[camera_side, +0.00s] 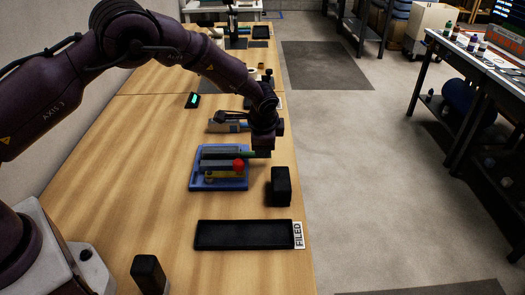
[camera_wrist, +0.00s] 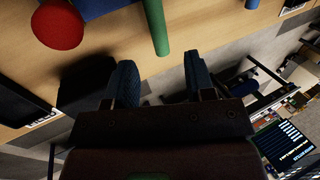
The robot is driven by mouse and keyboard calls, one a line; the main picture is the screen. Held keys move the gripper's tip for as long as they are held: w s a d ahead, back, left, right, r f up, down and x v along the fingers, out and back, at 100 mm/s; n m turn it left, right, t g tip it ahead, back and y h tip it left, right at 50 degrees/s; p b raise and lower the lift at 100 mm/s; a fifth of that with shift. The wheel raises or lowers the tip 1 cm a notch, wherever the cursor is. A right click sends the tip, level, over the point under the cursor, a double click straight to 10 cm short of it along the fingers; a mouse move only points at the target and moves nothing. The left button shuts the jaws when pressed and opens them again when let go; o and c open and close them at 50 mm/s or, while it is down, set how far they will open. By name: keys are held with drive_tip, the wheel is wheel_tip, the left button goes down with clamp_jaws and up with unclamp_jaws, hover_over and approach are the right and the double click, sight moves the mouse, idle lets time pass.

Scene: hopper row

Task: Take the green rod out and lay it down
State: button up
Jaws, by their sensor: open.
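The green rod (camera_side: 243,154) lies along the far side of a blue hopper (camera_side: 219,186) and its end sticks out to the right. In the wrist view the rod (camera_wrist: 157,27) points down toward the space between my fingers. My gripper (camera_side: 262,153) is at the rod's protruding end, and in the wrist view (camera_wrist: 160,63) its two fingers are spread with nothing visibly gripped. Whether the fingers overlap the rod's tip in depth I cannot tell. A red round end (camera_side: 238,165) shows in front of the green rod, and in the wrist view (camera_wrist: 58,27).
A black block (camera_side: 280,186) stands right of the hopper, near the table edge. An empty black tray (camera_side: 243,235) labelled FILED lies in front. Another dark block (camera_side: 148,274) stands at the front left. Bare wood (camera_side: 130,185) lies left of the hopper.

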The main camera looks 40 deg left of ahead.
drive_tip(key=x, duration=0.6)
drive_tip(key=shift+r, duration=0.1)
clamp_jaws()
